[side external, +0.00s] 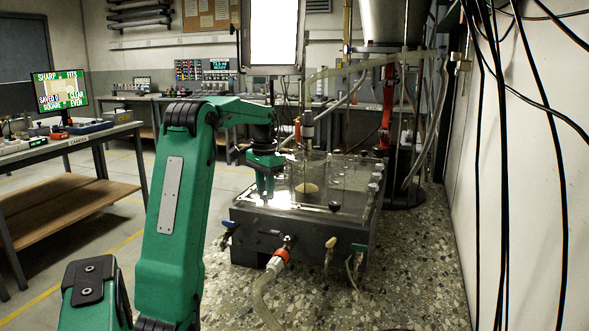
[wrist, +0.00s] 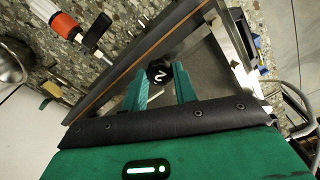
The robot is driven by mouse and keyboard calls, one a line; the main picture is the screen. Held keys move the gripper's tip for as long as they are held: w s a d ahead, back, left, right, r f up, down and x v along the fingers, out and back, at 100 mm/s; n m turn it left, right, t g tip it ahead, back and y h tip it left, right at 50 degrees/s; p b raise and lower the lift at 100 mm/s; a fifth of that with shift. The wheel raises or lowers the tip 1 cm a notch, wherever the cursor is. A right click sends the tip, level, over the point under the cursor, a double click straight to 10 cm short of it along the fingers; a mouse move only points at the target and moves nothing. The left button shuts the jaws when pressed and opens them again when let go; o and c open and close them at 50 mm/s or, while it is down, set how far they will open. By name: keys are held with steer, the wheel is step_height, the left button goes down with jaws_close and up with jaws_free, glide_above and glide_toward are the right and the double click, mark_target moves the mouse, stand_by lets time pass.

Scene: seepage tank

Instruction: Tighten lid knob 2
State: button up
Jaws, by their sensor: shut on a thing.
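Lid knob 2 (wrist: 160,72) is a round black knob with a white "2" on it, seen in the wrist view between my two green fingers. My gripper (wrist: 162,82) is shut on it. In the side view my gripper (side external: 266,190) points down at the left front part of the clear tank lid (side external: 340,186), and the knob itself is not distinct there. The lid covers the dark tank (side external: 300,232). The contact faces of the fingers are partly hidden in both views.
Another black knob (side external: 333,206) sits near the lid's front edge. Several pale knobs line the lid's right side. A valve with an orange collar (side external: 278,260) and a hose stick out in front. A clear upright tube (side external: 308,130) rises behind my gripper. Black cables hang at right.

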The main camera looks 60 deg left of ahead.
steer(key=shift+r+m, duration=0.1)
steer(key=shift+m, duration=1.6)
steer(key=o, duration=1)
steer(key=shift+c, duration=0.2)
steer(key=shift+r, duration=3.8)
